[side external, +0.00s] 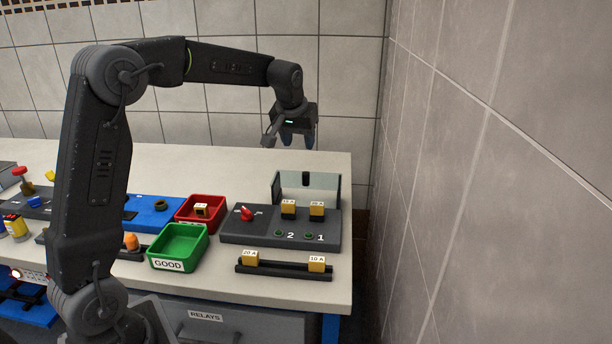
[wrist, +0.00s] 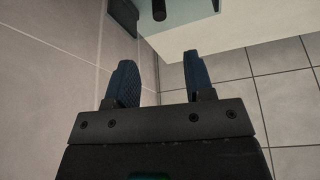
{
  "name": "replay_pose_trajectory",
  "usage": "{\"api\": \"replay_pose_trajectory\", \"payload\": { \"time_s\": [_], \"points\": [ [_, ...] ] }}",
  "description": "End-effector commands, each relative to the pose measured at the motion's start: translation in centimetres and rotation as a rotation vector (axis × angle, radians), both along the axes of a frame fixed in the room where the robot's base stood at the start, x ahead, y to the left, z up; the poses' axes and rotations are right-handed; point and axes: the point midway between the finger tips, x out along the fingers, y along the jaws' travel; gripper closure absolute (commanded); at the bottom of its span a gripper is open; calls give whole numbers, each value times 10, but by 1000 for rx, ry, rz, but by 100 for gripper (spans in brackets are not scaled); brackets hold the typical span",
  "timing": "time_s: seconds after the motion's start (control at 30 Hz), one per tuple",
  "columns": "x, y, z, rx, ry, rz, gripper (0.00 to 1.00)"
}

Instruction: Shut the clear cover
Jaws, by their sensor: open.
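The clear cover (side external: 325,188) stands raised, roughly upright, at the back of the dark relay panel (side external: 280,240), with a small black knob (side external: 305,179) on it. My gripper (side external: 298,143) is above and behind the cover in the side view, apart from it, pointing down. In the wrist view my gripper's two blue fingers (wrist: 157,85) are spread with nothing between them. Part of the cover and its black knob (wrist: 159,9) show at the top of the wrist view, beyond the fingertips.
The panel carries a red switch (side external: 246,213), two yellow relays (side external: 288,208) and green lamps. A dark rail (side external: 284,270) with yellow blocks lies in front. A green GOOD bin (side external: 180,246) and a red bin (side external: 200,211) stand left. A tiled wall (side external: 480,180) rises at right.

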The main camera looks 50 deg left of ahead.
Motion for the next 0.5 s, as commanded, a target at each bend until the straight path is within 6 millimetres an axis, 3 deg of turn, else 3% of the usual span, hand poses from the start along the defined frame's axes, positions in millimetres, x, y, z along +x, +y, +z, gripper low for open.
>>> {"api": "replay_pose_trajectory", "payload": {
  "time_s": [0.17,0.5],
  "points": [
    [6,4,-20,-1,4,0,52],
    [29,18,-84,-2,2,-1,52]
  ]
}}
